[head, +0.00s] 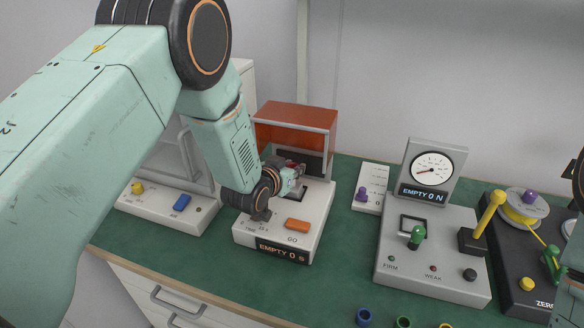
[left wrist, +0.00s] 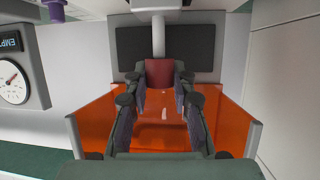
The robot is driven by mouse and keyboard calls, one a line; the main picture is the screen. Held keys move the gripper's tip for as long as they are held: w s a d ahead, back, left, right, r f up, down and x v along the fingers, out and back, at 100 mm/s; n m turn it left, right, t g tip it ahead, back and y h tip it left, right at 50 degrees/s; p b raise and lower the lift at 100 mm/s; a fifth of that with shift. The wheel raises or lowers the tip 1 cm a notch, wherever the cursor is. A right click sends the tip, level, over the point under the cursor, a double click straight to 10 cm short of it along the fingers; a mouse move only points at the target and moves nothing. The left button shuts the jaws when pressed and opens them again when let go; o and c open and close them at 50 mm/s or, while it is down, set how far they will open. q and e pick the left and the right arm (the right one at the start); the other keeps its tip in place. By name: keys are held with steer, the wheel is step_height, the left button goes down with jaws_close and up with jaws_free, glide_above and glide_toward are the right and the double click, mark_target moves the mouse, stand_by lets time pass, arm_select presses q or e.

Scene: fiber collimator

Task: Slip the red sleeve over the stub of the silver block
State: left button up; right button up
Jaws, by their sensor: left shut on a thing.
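The red sleeve (left wrist: 159,73) is between the fingertips of my left gripper (left wrist: 160,92), which is shut on it. In the head view the left gripper (head: 293,178) is at the orange-hooded device, and only a little red shows there. A pale grey post (left wrist: 158,36) meets the far end of the sleeve in the left wrist view. It looks like the stub, with a grey block (left wrist: 155,5) at the picture's top edge. I cannot tell whether the sleeve is around the post or only in line with it. My right gripper is not in view.
The orange hood (head: 296,116) stands behind the gripper on a white base (head: 252,234) reading "EMPTY 0 s". A gauge device (head: 432,270) stands to the right, and a white panel with yellow and blue knobs (head: 165,208) to the left.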

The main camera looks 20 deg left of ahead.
arm_select(q)
steer(key=shift+f+b, duration=0.3)
steer(key=shift+f, duration=0.2)
stand_by(0.6)
steer(key=o, duration=0.8)
steer(key=o, duration=0.6)
steer(key=shift+r+p, duration=2.8)
steer(key=shift+r, duration=0.8)
